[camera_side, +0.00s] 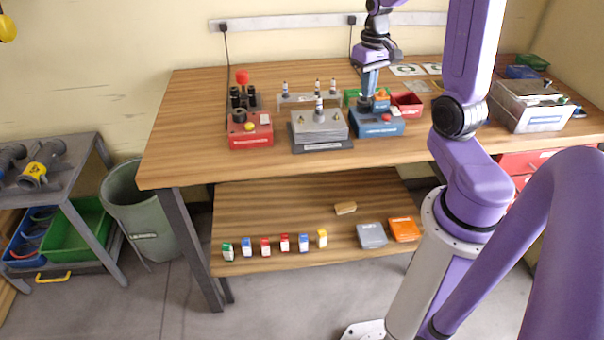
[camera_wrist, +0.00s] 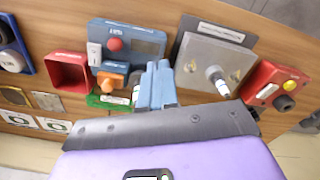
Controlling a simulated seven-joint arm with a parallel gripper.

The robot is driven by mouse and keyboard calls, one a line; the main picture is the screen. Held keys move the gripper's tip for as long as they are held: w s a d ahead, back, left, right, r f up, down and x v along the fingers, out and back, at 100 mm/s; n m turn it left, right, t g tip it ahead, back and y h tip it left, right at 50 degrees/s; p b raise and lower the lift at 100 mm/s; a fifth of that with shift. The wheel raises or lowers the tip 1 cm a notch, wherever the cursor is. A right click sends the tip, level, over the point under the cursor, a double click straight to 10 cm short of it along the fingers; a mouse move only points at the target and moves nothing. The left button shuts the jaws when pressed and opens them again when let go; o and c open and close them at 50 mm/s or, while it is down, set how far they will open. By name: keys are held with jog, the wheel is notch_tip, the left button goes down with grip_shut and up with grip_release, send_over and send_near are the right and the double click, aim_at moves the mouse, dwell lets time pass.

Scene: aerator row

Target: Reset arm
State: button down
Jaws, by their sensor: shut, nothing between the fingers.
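My arm reaches over the workbench (camera_side: 215,105) from the right. My gripper (camera_side: 369,92) points down above the rear of a blue box (camera_side: 377,127), with its blue-grey fingers together and empty. In the wrist view the closed fingers (camera_wrist: 157,68) lie between the blue box with a red button (camera_wrist: 115,44) and a metal block (camera_wrist: 208,55) with a white-and-dark fitting (camera_wrist: 218,82). I cannot tell whether the fingertips touch anything. An orange part (camera_wrist: 110,80) sits beside the blue box.
A red box (camera_side: 250,132) and the metal block (camera_side: 320,124) with an upright fitting stand left of my gripper. A red bin (camera_side: 407,103) is close on the right. Behind the block is a rack (camera_side: 300,99) with several fittings. The bench's left end is clear.

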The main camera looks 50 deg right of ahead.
jog(key=s+a+r+n, duration=0.15)
jog(key=a+n, duration=0.25)
jog(key=a, duration=0.5)
jog(key=s+a+n, duration=0.2)
jog(key=a+n, duration=0.2)
jog(key=a, duration=0.5)
jog(key=s+a+n, duration=0.8)
jog(key=s+n, duration=0.1)
jog(key=s, duration=0.4)
jog(key=shift+s+a+r, duration=0.15)
jog(key=shift+a+r, duration=0.2)
jog(key=shift+r, duration=0.1)
